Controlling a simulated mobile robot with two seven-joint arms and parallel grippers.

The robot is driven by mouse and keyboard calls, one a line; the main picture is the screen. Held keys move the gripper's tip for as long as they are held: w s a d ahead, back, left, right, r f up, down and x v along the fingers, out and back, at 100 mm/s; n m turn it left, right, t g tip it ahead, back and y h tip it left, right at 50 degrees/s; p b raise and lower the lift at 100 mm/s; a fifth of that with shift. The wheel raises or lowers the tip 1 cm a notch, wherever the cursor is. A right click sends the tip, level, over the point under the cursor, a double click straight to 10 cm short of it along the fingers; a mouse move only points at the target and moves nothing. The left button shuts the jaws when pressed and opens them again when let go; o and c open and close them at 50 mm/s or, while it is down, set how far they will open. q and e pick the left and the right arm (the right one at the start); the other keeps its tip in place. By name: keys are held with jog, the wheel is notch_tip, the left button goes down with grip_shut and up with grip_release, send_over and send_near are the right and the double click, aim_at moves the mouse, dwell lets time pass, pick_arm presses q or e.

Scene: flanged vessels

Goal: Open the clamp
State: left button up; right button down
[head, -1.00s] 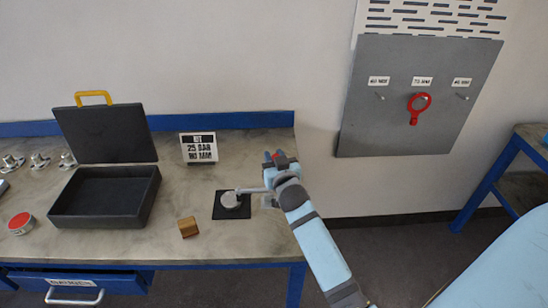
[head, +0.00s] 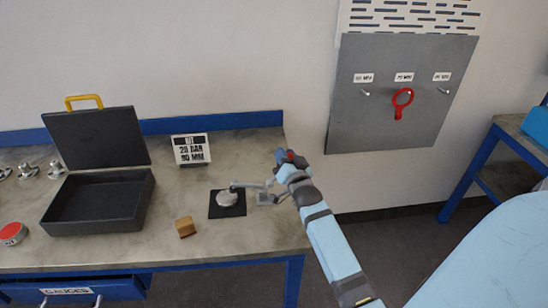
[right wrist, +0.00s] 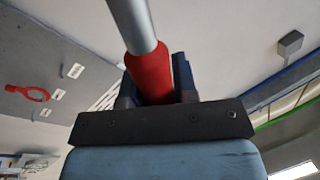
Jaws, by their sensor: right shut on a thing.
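The clamp (head: 267,197) is a small grey metal linkage on the worktop near its right end. Its arm reaches left to a round grey metal disc (head: 228,197) on a black square pad. Whether the arm's tip touches the disc is too small to tell. My right gripper (head: 287,158) is above and right of the clamp base. It is shut on the red grip of the clamp's handle. In the right wrist view, the red grip (right wrist: 150,75) sits between the fingers, with the grey handle rod (right wrist: 133,25) running away from it. My left gripper is not in view.
A wooden block (head: 185,227), an open black case (head: 100,205) and a printed sign (head: 191,149) are on the worktop to the left. A grey panel (head: 390,130) with a red ring (head: 402,98) hangs at the right. Open floor lies right of the bench.

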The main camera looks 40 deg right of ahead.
jog(key=s+d+f+m+h+b, duration=0.2)
jog(key=d+f+m+h+b, duration=0.2)
jog(key=f+m, duration=0.3)
jog(key=m, duration=0.5)
jog(key=shift+s+d+m+b, duration=0.3)
jog(key=shift+s+d, duration=0.05)
jog(key=shift+d, duration=0.05)
jog(key=c, duration=1)
grip_release()
jog(key=shift+o, duration=0.5)
jog(key=shift+w+f, duration=0.1)
jog(key=shift+f, duration=0.05)
